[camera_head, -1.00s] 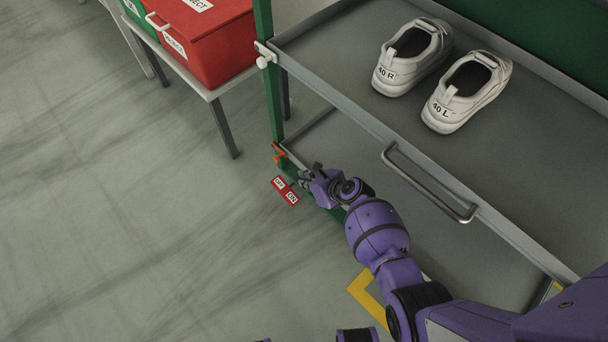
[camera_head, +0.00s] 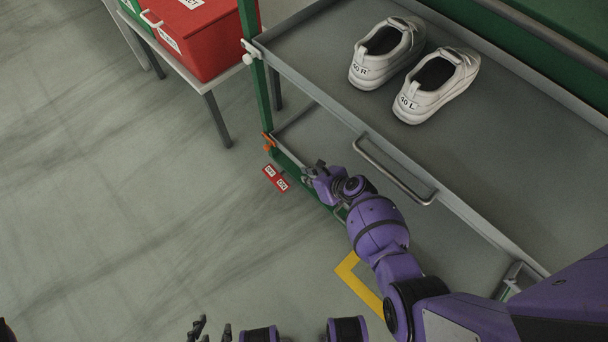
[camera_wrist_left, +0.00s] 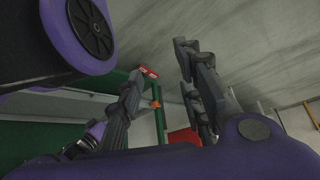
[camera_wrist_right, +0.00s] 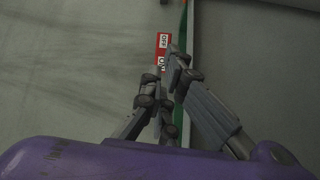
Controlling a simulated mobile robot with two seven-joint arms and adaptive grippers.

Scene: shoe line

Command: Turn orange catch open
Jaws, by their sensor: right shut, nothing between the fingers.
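The orange catch (camera_head: 268,143) sits low on the green post of the rack, beside the lower tray's corner. It also shows small in the left wrist view (camera_wrist_left: 156,104). A red OFF/ON label (camera_head: 275,178) lies just below the catch. My right gripper (camera_head: 310,170) is shut and empty, to the right of the label and apart from the catch. In the right wrist view its fingers (camera_wrist_right: 172,70) overlap the lower end of the red label (camera_wrist_right: 163,42). My left gripper (camera_head: 211,329) is open and empty over the floor at the bottom edge.
The upper tray (camera_head: 310,70) holds a pair of white shoes (camera_head: 437,85) and has a grey handle (camera_head: 394,172) on its front edge. A red bin (camera_head: 205,45) stands on a side table at upper left. Floor at left is clear.

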